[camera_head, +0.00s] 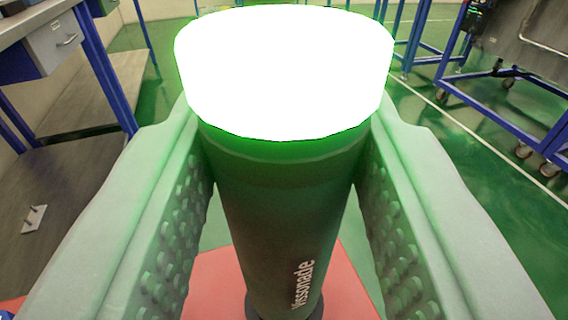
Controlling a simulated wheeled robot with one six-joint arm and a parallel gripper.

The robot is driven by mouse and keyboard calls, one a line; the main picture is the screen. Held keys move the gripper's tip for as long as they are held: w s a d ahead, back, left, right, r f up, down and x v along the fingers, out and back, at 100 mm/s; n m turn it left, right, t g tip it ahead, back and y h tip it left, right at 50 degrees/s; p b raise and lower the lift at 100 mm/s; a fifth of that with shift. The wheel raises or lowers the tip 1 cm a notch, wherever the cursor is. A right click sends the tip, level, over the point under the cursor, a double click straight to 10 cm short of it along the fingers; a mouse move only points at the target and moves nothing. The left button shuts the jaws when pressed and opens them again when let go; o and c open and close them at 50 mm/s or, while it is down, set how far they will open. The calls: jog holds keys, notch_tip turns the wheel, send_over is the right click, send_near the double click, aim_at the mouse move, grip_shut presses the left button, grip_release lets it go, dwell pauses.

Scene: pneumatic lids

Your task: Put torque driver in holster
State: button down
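The torque driver (285,200) is a dark green upright cylinder with light lettering down its lower front. Its wide top cap (284,72) glows bright white and casts green light around it. My gripper (285,150) has one finger on each side of the driver, and both ridged pads meet its body just below the cap. The gripper is shut on the driver. I cannot make out a holster in this view.
A red surface (350,290) lies below the driver. A grey workbench with a drawer (52,42) and blue legs stands at the left. Blue wheeled frames (525,95) stand at the right and back. Green floor (470,175) with a white line is open at the right.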

jog(key=c, duration=1)
grip_release()
jog(key=shift+f, duration=0.1)
jog(key=shift+o, duration=0.2)
jog(key=s, duration=1.2)
jog(key=shift+r, duration=0.2)
